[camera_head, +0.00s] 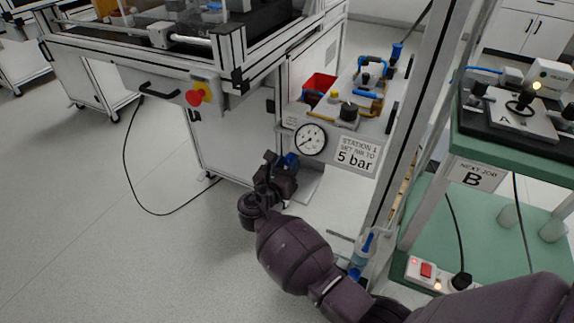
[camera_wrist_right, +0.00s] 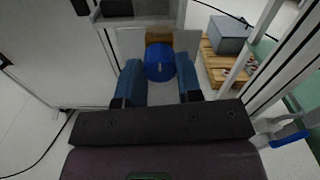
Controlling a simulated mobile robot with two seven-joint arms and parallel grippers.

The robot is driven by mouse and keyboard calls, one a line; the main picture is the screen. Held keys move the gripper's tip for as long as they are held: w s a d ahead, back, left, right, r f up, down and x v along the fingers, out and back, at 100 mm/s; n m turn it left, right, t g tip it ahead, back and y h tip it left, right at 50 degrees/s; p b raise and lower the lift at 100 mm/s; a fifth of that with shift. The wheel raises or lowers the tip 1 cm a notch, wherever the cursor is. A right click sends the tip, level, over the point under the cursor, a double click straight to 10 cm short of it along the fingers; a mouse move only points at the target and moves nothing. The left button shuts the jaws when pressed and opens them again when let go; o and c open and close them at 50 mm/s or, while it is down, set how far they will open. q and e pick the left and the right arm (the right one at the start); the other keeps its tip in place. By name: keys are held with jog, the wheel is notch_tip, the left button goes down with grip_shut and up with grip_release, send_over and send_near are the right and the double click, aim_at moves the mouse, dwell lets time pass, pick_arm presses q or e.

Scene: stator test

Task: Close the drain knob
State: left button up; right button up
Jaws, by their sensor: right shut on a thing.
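The drain knob (camera_wrist_right: 160,62) is a round blue knob between my fingers in the right wrist view. My right gripper (camera_wrist_right: 160,80) is shut on it, with one blue finger pad on either side. In the head view my right gripper (camera_head: 284,163) is low at the front of the station, below the round pressure gauge (camera_head: 310,139). The knob is mostly hidden there behind the gripper, and blue at that spot cannot be told from the finger pads. How far the knob is turned cannot be told. My left gripper is not in view.
A sign (camera_head: 357,155) reading "5 bar" is beside the gauge. A red bin (camera_head: 319,84) and fittings stand on the panel above. A white frame post (camera_head: 405,130) and a green-shelved cart are at the right. A black cable lies on the floor at left, which is otherwise open.

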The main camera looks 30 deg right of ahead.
jog(key=shift+m, duration=0.3)
jog(key=m, duration=0.2)
jog(key=shift+m, duration=0.4)
jog(key=m, duration=0.5)
jog(key=shift+f, duration=0.1)
jog(key=m+b, duration=0.1)
jog(key=m, duration=0.4)
jog(key=shift+a+m+b, duration=0.1)
jog(key=shift+m+b, duration=0.25)
jog(key=shift+m, duration=1.75)
jog(key=o, duration=0.9)
